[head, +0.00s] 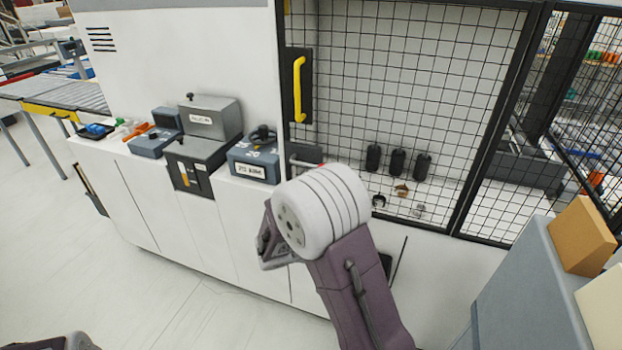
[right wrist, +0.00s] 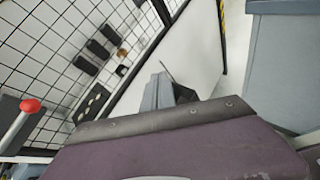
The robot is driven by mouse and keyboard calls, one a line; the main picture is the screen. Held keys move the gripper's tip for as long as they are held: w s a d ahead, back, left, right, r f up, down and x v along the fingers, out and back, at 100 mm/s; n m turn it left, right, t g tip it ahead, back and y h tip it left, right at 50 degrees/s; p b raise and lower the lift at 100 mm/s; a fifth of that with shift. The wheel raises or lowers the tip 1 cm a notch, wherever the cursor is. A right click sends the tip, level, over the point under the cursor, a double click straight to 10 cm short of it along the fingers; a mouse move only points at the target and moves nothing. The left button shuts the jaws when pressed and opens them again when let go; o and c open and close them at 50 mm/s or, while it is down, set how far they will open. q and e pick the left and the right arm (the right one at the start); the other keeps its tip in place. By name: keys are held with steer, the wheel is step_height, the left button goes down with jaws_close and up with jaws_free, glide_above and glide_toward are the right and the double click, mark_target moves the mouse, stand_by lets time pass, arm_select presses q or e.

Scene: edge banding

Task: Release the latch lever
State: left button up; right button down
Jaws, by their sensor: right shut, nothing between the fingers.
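The latch lever (right wrist: 22,122) is a pale rod with a red knob, at the left edge of the right wrist view, beside the mesh door. In the head view the lever (head: 307,164) shows as a short light bar at the door's lower left corner, partly hidden by my right arm. My right gripper (right wrist: 166,92) is shut and empty. Its fingertips are apart from the lever, which lies off to the left in the wrist view. In the head view my right wrist covers the area just below the lever. My left gripper is not in view.
The black-framed mesh door (head: 400,75) has a yellow handle (head: 299,90). Black cylinders (head: 397,162) stand behind the mesh. Grey-blue boxes (head: 254,157) stand on the white cabinet left of the lever. A grey cabinet (head: 530,285) with cardboard boxes (head: 581,236) is at right. Floor at left is clear.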

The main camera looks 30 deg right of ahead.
steer(key=w+a+n+t, duration=0.2)
steer(key=w+n+t, duration=0.1)
steer(key=w+t, duration=0.1)
steer(key=w+a+n+t+h+b, duration=0.1)
steer(key=w+a+n+t, duration=0.2)
steer(key=w, duration=0.4)
steer(key=w+a+n+t+b, duration=0.1)
steer(key=w+a+n+t, duration=0.2)
steer(key=w+n+t, duration=0.1)
steer(key=shift+w+f+n+t, duration=0.25)
steer(key=shift+w+n, duration=0.35)
steer(key=shift+w, duration=0.55)
steer(key=shift+a, duration=0.1)
steer(key=w+d+r+p, duration=0.4)
steer(key=w+d, duration=0.3)
steer(key=d, duration=0.1)
steer(key=shift+r+p, duration=0.25)
steer(key=shift+p, duration=0.15)
steer(key=shift+h, duration=0.3)
